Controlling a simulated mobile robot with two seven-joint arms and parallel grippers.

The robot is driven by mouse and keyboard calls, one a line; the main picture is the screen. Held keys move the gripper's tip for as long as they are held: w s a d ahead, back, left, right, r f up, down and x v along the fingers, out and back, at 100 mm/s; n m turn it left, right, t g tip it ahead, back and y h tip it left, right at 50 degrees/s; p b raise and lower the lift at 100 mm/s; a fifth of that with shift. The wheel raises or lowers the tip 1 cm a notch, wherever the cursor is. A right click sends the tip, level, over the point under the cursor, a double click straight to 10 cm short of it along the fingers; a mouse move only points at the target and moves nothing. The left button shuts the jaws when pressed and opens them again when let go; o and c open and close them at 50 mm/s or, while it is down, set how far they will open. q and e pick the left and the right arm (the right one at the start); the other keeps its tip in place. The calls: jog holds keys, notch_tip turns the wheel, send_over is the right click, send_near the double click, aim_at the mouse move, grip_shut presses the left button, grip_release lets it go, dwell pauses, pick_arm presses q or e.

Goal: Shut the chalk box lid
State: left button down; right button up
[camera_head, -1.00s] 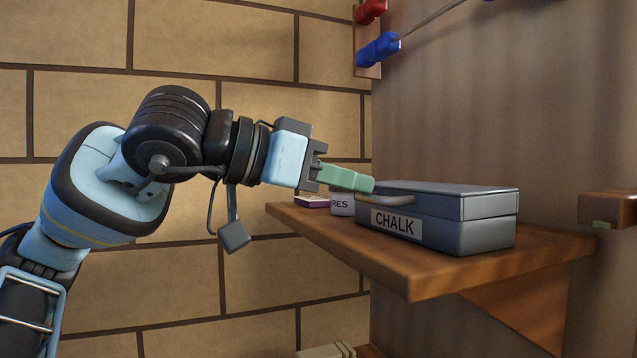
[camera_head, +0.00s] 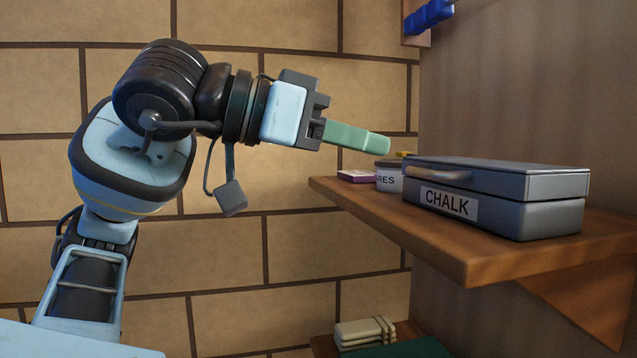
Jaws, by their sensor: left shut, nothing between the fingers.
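The grey chalk box (camera_head: 545,221) sits on a wooden shelf, with a white label reading CHALK on its front. Its lid (camera_head: 520,177) lies flat over the box body and looks closed, with a thin dark seam between them. My left gripper (camera_head: 386,145) has green fingers, shut and empty. It is to the left of the box and a little above the lid, apart from it. My right gripper is not in view.
On the wooden shelf (camera_head: 470,262), behind the box's left end, stand a white tub (camera_head: 389,180) marked RES and a small purple box (camera_head: 356,176). A lower shelf holds pale bundled items (camera_head: 364,331) and something green. The wall is close behind the box.

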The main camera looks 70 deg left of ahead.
pick_arm(q)
jog(key=shift+s+a+f+b, duration=0.1)
jog(key=shift+s+f+b, duration=0.4)
jog(key=shift+s+b, duration=0.25)
jog(key=shift+s+a+f+b, duration=0.1)
jog(key=shift+s+f+b, duration=0.4)
jog(key=shift+s, duration=0.4)
jog(key=shift+s+f+b, duration=0.45)
jog(key=shift+s+b, duration=0.25)
jog(key=shift+s, duration=0.1)
